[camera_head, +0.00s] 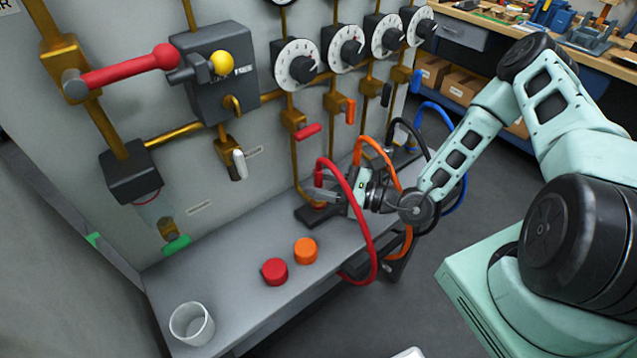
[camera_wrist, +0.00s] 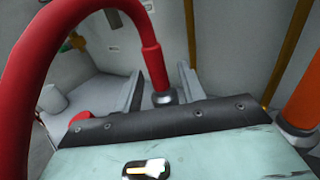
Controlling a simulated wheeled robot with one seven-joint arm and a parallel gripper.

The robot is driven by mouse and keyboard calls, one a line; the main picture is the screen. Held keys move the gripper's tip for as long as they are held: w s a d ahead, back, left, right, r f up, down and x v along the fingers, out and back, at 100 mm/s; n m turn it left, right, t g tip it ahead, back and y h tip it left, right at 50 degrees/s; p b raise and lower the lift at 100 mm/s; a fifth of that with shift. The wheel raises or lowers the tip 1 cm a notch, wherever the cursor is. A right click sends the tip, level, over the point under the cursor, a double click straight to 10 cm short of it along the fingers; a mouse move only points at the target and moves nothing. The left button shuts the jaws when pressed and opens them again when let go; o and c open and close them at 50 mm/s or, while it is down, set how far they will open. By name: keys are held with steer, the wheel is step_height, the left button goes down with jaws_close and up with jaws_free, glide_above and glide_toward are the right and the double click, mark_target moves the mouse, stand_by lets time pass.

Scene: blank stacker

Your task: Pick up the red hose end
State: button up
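The red hose (camera_head: 362,215) arches over my gripper, and its red end (camera_head: 319,178) points down near the bench's back edge. In the wrist view the red hose end (camera_wrist: 157,70) runs down to a grey metal collar (camera_wrist: 164,98). My gripper (camera_head: 322,197) reaches in from the right, low over the bench. In the wrist view my gripper's two grey fingers (camera_wrist: 160,84) are apart, one on each side of the hose end. A gap shows beside the hose, clearest on the right. The collar's lower part is hidden behind the gripper body.
Orange (camera_head: 372,146), black (camera_head: 404,126) and blue (camera_head: 440,112) hoses hang close to my wrist. A red cap (camera_head: 275,272), an orange cap (camera_head: 305,251) and a clear cup (camera_head: 191,325) stand on the grey bench (camera_head: 235,300). The panel with pipes and gauges rises behind.

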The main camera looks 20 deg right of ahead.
mark_target(324, 188)
steer(key=shift+w+a, duration=0.2)
steer(key=shift+a, duration=0.1)
jaws_close()
steer(key=shift+r, duration=0.55)
steer(key=shift+s+d+r+b, duration=0.2)
steer(key=shift+d+r+b, duration=0.1)
steer(key=shift+r, duration=0.25)
steer(key=shift+s+d+r+b, duration=0.15)
steer(key=shift+d+r+b, duration=0.1)
steer(key=shift+r, duration=0.25)
steer(key=b+v, duration=0.3)
steer(key=v, duration=1.4)
steer(key=shift+r+b, duration=0.15)
steer(key=shift+b, duration=0.15)
steer(key=shift+a+r, duration=0.1)
